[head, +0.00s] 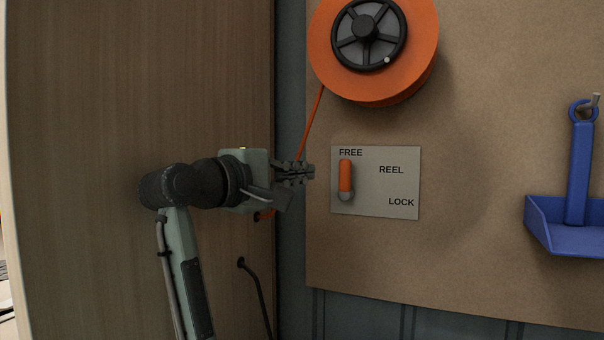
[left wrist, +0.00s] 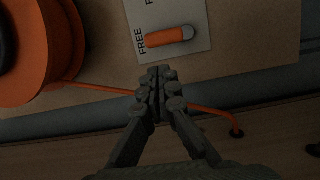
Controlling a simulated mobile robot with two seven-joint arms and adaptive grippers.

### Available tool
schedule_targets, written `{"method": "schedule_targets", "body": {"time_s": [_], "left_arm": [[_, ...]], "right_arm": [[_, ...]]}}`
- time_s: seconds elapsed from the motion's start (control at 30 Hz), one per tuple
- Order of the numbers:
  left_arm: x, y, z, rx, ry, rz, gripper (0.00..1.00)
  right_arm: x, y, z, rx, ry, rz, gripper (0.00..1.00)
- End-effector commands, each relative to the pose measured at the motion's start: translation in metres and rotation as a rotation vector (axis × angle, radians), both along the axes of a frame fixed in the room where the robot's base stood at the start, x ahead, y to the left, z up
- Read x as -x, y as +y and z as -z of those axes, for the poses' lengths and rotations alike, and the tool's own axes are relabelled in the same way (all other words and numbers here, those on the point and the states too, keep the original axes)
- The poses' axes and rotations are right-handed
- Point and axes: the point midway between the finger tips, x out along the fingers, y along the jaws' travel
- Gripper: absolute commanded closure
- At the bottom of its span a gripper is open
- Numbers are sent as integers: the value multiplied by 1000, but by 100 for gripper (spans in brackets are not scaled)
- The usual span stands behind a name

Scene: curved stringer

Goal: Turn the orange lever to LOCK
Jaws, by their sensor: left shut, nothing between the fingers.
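The orange lever (head: 346,177) is on a light grey plate (head: 376,205) fixed to the brown board. It stands upright from a grey pivot at its lower end, and its tip points up at the word FREE. REEL is printed at the upper right and LOCK at the lower right. My left gripper (head: 312,171) is shut and empty, just left of the plate and apart from the lever. In the left wrist view the shut fingertips (left wrist: 157,76) show below the lever (left wrist: 168,36). My right gripper is not in view.
An orange reel (head: 415,62) with a black hub hangs above the plate. Its orange cord (head: 312,122) runs down behind my left gripper. A blue dustpan (head: 577,190) hangs at the far right. A wooden panel (head: 100,100) stands at the left.

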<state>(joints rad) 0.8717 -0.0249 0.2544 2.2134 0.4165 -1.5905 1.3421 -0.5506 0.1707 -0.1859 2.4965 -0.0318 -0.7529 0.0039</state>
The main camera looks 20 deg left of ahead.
Motion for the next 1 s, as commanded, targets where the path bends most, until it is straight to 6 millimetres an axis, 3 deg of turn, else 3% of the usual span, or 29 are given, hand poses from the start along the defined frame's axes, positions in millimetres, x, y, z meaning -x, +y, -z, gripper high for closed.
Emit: {"method": "schedule_targets", "body": {"time_s": [0.2, 0.4, 1.0], "left_arm": [[-40, -12, 0, 2, 2, 1, 100], [-64, -19, 0, 1, 0, 1, 100], [-70, -19, -1, -5, 0, 0, 100]], "right_arm": [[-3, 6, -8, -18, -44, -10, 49], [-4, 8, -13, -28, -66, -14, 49], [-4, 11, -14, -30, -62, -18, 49]]}}
